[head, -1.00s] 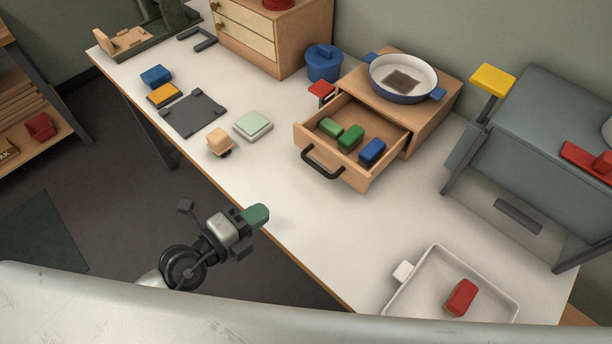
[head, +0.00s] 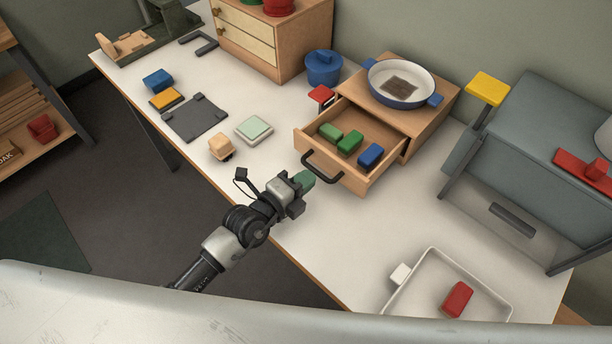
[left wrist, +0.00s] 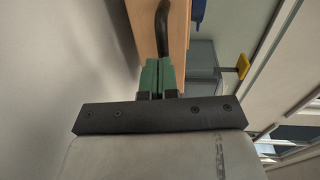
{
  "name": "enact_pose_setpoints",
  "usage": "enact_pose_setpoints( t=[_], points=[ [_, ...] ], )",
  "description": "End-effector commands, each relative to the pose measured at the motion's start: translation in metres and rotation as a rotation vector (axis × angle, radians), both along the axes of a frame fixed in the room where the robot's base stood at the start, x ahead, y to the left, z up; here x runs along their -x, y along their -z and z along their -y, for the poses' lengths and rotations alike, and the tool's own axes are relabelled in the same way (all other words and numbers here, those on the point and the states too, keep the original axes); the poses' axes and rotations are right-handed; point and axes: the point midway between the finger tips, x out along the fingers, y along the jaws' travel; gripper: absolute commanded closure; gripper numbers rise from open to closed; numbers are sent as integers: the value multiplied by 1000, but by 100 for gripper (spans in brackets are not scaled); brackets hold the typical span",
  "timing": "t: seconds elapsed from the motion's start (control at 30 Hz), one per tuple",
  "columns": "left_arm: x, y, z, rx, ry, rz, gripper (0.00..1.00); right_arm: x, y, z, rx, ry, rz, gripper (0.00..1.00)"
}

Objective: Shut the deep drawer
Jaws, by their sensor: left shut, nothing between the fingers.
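The deep drawer (head: 338,182) is a wooden drawer pulled out of a low wooden cabinet (head: 432,112). It holds two green blocks (head: 349,141) and a blue block (head: 371,155). Its black handle (head: 322,167) is on the front, which also shows in the left wrist view (left wrist: 177,45). My left gripper (head: 304,180), with green fingertips, is shut and empty just in front of the handle, on its near-left side. In the left wrist view the closed fingers (left wrist: 157,76) point toward the drawer front. I cannot tell whether they touch the handle. My right gripper is not in view.
A blue-rimmed pan (head: 402,80) sits on the cabinet. A blue pot (head: 323,68) and red-topped item (head: 321,95) stand beside it. A white tray (head: 509,290) with a red block lies at the front right. A grey cabinet (head: 535,150) stands at the right. Bare table lies between drawer and tray.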

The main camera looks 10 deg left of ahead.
Motion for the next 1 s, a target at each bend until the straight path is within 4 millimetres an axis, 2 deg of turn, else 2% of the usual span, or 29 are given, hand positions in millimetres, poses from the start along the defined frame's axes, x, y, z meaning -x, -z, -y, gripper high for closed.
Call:
enact_pose_setpoints(
  t=[0.43,0.57,0.77,1.0],
  points=[
    [-3,-1,2,0,0,0,100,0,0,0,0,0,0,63],
    [-9,-1,7,2,0,0,100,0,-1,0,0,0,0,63],
    [-35,-2,27,5,-1,0,100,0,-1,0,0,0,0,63],
    [-78,-2,60,5,-1,-1,100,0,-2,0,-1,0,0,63]
  ],
)
